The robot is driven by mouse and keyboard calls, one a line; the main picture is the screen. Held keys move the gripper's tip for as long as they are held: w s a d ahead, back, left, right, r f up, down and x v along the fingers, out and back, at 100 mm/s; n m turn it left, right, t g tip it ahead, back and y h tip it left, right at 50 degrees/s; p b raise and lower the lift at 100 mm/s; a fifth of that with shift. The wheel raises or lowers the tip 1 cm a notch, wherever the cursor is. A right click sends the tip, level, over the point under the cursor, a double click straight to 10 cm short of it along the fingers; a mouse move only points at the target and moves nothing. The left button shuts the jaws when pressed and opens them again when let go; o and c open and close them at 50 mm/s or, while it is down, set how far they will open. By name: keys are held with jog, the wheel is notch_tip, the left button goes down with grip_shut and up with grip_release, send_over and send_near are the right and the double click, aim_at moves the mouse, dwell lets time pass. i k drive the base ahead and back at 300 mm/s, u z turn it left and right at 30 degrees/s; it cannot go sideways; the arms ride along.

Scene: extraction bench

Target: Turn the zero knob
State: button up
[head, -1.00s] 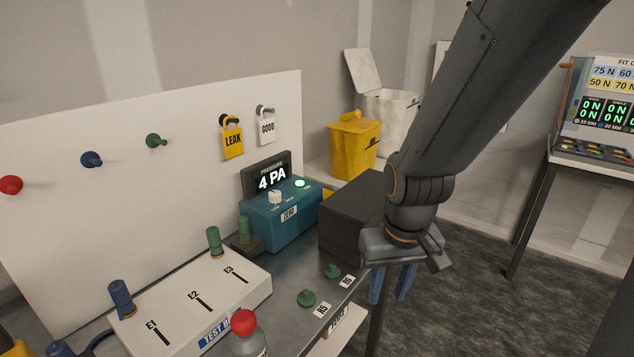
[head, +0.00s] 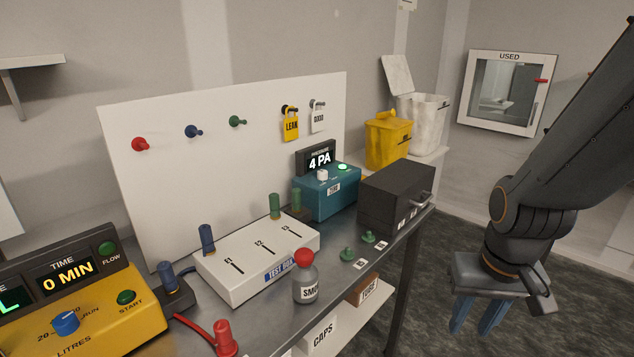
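A teal pressure box (head: 340,200) stands near the back of the bench, with a display (head: 319,159) reading 4 PA on it. A small white knob (head: 322,175) sits on its top, left of a lit green lamp (head: 342,167). A small label (head: 333,188), too small to read surely, is on its front. My gripper (head: 476,318) hangs over the floor beyond the bench's right edge, well apart from the box. Its two blue fingers point down, apart, with nothing between them.
A dark box with a handle (head: 395,200) stands right of the teal box. In front are a white test box (head: 235,265), a grey bottle with red cap (head: 305,280) and green pegs (head: 347,254). A yellow unit (head: 100,310) stands at left. Floor right of the bench is clear.

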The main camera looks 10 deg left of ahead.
aim_at(322, 174)
jog(key=u, duration=0.8)
jog(key=i, duration=0.9)
jog(key=z, duration=0.1)
